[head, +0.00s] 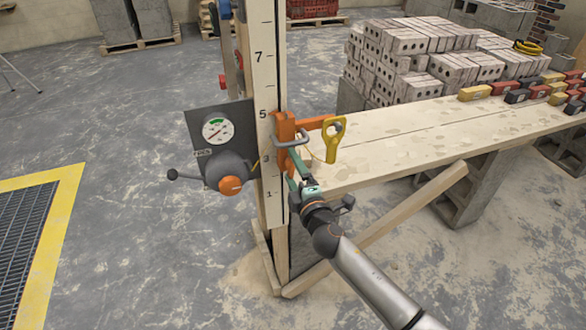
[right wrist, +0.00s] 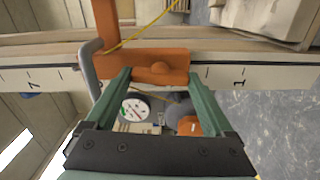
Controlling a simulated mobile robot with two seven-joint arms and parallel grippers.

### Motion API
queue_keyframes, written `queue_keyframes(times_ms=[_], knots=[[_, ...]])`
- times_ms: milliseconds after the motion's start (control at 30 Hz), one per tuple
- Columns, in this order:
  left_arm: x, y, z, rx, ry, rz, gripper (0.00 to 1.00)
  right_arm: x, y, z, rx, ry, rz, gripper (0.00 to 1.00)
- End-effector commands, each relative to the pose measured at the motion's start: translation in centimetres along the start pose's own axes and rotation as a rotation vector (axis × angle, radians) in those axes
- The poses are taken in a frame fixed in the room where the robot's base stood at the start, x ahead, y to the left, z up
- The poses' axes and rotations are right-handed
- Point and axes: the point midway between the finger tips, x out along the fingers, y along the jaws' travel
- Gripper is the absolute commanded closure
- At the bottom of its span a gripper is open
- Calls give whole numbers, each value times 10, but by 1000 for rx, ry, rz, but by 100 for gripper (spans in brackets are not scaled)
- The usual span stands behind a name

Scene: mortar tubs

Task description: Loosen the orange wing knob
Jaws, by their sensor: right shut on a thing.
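In the head view, my right gripper (head: 291,165) reaches up to the orange clamp (head: 285,130) on the post; the fingers and the post's edge partly hide the knob there. My left gripper is not in view.
A gauge panel (head: 218,131) with an orange-capped lever unit (head: 230,185) is left of the post. A plank bench (head: 420,130) extends right, with bricks (head: 405,45) behind.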

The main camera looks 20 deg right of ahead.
Motion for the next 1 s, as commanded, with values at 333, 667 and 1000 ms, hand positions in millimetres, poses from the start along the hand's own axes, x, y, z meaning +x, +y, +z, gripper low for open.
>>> queue_keyframes(times_ms=[333, 667, 1000], knots=[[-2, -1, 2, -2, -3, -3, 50, 0, 1, -1, -109, 3, 2, 68], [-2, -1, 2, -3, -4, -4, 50, 0, 1, -1, -125, 3, 3, 68], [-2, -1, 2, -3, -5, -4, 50, 0, 1, 0, -122, 2, 2, 0]])
